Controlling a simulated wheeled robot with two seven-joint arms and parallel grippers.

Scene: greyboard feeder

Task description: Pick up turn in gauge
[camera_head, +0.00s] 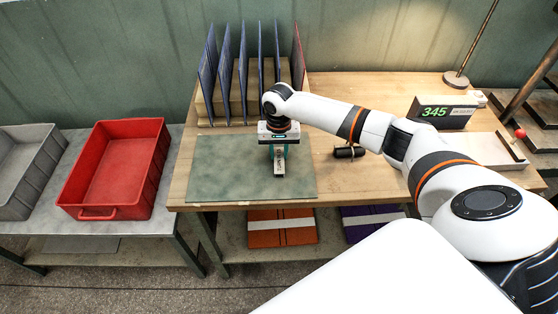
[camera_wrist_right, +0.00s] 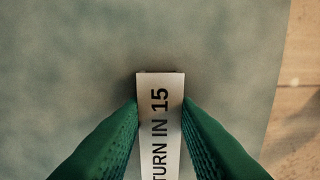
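The turn in gauge (camera_head: 280,163) is a small pale bar with dark lettering, over the grey-green mat (camera_head: 225,165) on the wooden table. In the right wrist view the gauge (camera_wrist_right: 160,125) reads "TURN IN 15". My right gripper (camera_head: 279,150) points down above the mat. In its wrist view the green fingers (camera_wrist_right: 160,108) press on both sides of the gauge, so it is shut on it. I cannot tell whether the gauge touches the mat. My left gripper is in neither view.
A rack with several upright dark boards (camera_head: 243,75) stands behind the mat. A red tray (camera_head: 115,170) and a grey tray (camera_head: 25,165) are at left.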

